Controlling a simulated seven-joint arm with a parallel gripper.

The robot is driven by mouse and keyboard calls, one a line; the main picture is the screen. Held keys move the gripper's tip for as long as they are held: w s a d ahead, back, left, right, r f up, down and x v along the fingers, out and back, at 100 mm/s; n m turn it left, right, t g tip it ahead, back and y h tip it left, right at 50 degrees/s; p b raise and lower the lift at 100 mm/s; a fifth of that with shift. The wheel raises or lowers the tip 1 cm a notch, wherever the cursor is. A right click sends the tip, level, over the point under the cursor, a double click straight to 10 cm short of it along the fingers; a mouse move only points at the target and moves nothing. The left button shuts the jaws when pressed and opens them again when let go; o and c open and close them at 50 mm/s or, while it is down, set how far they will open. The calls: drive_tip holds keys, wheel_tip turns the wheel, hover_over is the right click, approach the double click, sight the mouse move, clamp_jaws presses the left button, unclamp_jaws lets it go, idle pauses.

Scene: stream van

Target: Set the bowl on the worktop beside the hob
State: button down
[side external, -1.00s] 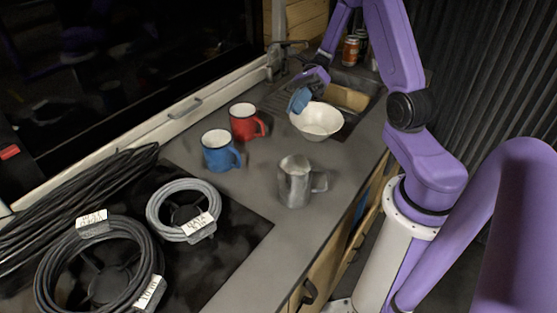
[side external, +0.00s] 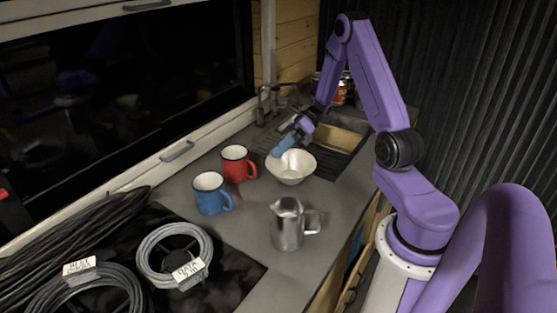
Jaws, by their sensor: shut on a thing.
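The white bowl (side external: 292,172) is upright over the worktop (side external: 240,219) near the sink, right of the mugs. My gripper (side external: 283,147), with blue fingers, is shut on the bowl's far left rim. I cannot tell whether the bowl's base touches the worktop or hangs slightly above it. The black hob (side external: 226,276) lies at the lower left, with the mugs and a metal jug between it and the bowl.
A red mug (side external: 237,165) stands close left of the bowl, a blue mug (side external: 211,195) nearer the hob. The metal jug (side external: 287,226) stands in front. Coiled cables (side external: 176,254) cover much of the hob. The sink (side external: 340,139) is behind right.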

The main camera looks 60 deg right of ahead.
drive_tip(key=shift+f, duration=1.3)
drive_tip(key=c, duration=1.3)
unclamp_jaws()
drive_tip(key=shift+f, duration=0.1)
drive_tip(key=shift+o, duration=0.2)
